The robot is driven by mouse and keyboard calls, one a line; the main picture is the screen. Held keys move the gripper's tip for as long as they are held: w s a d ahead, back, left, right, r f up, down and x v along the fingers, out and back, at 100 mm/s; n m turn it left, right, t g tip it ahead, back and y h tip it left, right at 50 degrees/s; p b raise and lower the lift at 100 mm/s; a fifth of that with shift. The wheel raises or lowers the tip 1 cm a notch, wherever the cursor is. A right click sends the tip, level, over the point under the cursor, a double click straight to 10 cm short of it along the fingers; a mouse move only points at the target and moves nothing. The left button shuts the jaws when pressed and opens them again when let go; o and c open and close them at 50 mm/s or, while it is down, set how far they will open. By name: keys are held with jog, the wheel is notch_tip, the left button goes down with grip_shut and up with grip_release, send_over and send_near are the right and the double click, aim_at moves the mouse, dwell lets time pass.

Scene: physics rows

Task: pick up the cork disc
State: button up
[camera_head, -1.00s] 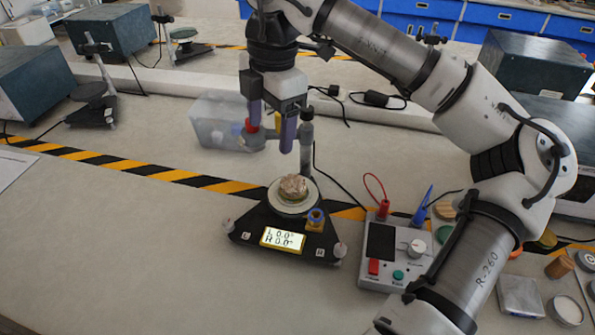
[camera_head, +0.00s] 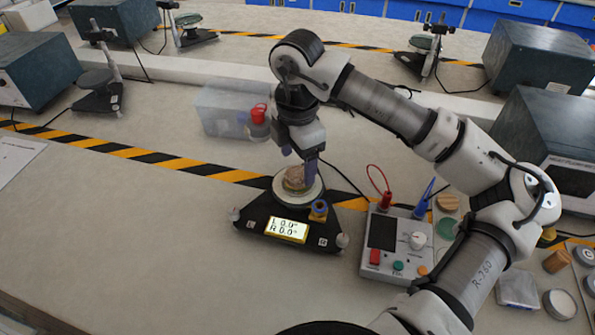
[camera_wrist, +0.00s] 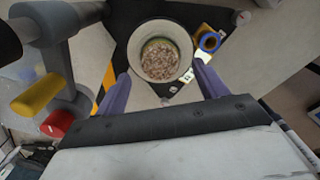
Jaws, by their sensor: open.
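A speckled brown round piece (camera_head: 295,178), which looks like the cork disc, sits on the pale round plate (camera_head: 312,192) of a black triangular stand (camera_head: 262,229). A yellow-green edge shows on it in the wrist view (camera_wrist: 160,60). My gripper (camera_head: 300,164) is just above the plate, fingers pointing down and partly covering the piece. In the wrist view my open fingers (camera_wrist: 161,78) are apart on both sides of the plate's near edge, with the piece between and beyond them. Contact with the piece cannot be told.
A blue-and-tan ring part (camera_head: 319,209) stands on the stand, right of the plate. A grey control box (camera_head: 397,240) with red and blue plugs is to the right. The bench at front left is clear.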

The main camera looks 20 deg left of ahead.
aim_at(297, 176)
jog(key=shift+f, duration=1.35)
jog(key=shift+c, duration=0.4)
jog(key=c, duration=1)
